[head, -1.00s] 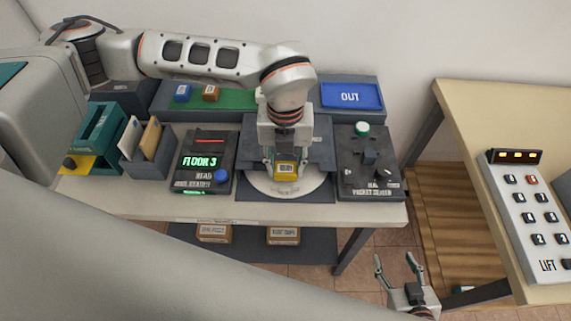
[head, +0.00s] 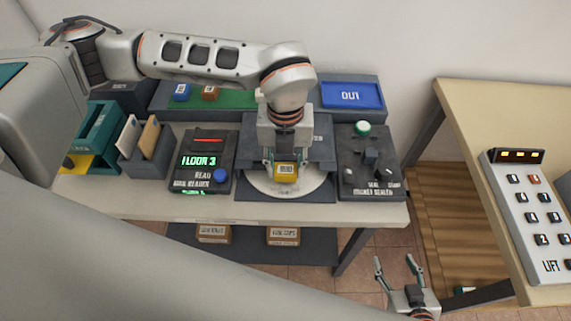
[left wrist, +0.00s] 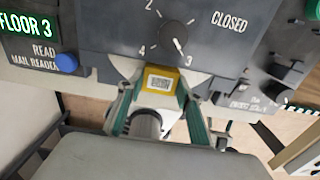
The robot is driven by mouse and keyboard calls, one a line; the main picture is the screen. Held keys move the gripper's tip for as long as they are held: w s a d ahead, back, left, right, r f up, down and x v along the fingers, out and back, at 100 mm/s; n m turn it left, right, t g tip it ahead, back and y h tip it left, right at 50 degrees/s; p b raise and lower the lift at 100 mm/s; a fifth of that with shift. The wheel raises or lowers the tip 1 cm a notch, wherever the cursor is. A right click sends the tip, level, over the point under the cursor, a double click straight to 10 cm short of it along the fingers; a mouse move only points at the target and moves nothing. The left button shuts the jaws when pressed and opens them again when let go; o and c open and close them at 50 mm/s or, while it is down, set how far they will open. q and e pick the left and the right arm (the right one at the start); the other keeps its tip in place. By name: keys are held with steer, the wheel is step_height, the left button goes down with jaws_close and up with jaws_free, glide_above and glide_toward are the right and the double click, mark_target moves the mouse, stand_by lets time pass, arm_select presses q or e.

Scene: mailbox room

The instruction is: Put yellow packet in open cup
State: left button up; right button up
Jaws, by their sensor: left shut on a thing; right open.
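The yellow packet (head: 286,170) has a white printed label; it also shows in the left wrist view (left wrist: 160,83). My left gripper (head: 284,162) is shut on it, with one finger on each side. It is held over the white round plate (head: 257,182) at the front of the dark dial station. I cannot make out an open cup; the arm and gripper hide part of the plate. The station's dial (left wrist: 174,36) has numbers around it and the word CLOSED. My right gripper (head: 397,266) is open and empty, low at the front right.
Left of the plate stands the FLOOR 3 mail reader (head: 203,160). Right of it is a dark packet sealer (head: 368,163) with a green knob. A blue OUT tray (head: 351,95) lies behind. A LIFT panel (head: 530,215) is on the right table. A lower shelf holds boxes (head: 283,236).

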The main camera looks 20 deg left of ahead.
arm_select(q)
steer(key=shift+f+b, duration=0.95)
steer(key=shift+f, duration=0.25)
steer(key=o, duration=1.3)
steer(key=shift+o, duration=1.2)
steer(key=shift+r+p, duration=0.6)
steer(key=shift+r, duration=0.6)
steer(key=shift+r+p, duration=0.7)
steer(key=shift+r, duration=1.1)
